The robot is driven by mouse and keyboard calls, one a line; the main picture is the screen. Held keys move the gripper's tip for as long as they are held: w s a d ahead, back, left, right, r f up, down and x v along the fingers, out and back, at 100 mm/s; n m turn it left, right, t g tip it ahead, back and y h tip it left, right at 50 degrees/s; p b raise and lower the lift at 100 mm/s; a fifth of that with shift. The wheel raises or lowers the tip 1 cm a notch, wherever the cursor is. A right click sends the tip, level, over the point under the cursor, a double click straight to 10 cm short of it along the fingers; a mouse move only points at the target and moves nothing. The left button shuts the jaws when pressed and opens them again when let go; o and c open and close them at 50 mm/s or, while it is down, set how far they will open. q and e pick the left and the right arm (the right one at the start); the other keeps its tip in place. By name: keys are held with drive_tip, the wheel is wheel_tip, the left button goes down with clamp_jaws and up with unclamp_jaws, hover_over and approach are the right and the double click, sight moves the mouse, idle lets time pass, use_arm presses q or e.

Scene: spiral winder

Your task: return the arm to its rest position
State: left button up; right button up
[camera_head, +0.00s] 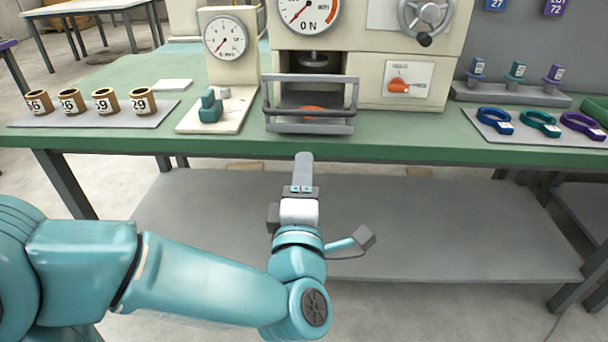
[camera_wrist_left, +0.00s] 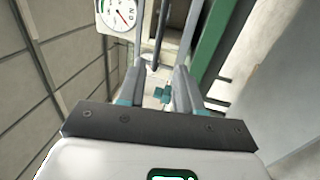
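My left gripper (camera_head: 303,162) is in front of the green bench's front edge, below the winder's guard frame, apart from both as far as I can see. In the left wrist view its two grey fingers (camera_wrist_left: 158,78) stand apart with a clear gap. A small teal piece (camera_wrist_left: 162,93) shows in that gap; I cannot tell whether it lies behind the fingers. My teal left arm comes in from the lower left, bent at the wrist. My right gripper is in neither view.
The winder's guard frame (camera_head: 268,113) stands near the edge of the green bench (camera_head: 430,144). Several numbered brown rings (camera_head: 103,101) sit on a mat at left. Coloured rings (camera_head: 540,124) lie at right. A grey lower shelf (camera_head: 450,235) is bare.

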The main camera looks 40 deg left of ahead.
use_arm(q)
drive_tip(key=shift+a, duration=0.1)
idle(0.3)
drive_tip(key=w+f+m+g+h, duration=0.2)
drive_tip(key=f+m+g+h, duration=0.15)
drive_tip(key=f, duration=1.25)
drive_tip(key=w+f+m+g+h, duration=0.25)
drive_tip(key=f+m, duration=0.25)
drive_tip(key=f, duration=1)
drive_tip(key=s+d+f+m+g+h, duration=0.45)
drive_tip(key=s+d+f, duration=0.2)
drive_tip(key=f, duration=0.25)
drive_tip(key=s+d+f+m+g+h, duration=0.35)
drive_tip(key=s+d+f+m, duration=0.2)
drive_tip(key=s+f, duration=0.35)
drive_tip(key=s+d+m+g, duration=0.3)
drive_tip(key=s+m, duration=0.1)
wheel_tip(320, 180, up, 24)
drive_tip(key=p, duration=2.4)
drive_tip(key=shift+w+a+h+p, duration=0.3)
drive_tip(key=shift+w+h, duration=0.05)
drive_tip(key=shift+h, duration=0.05)
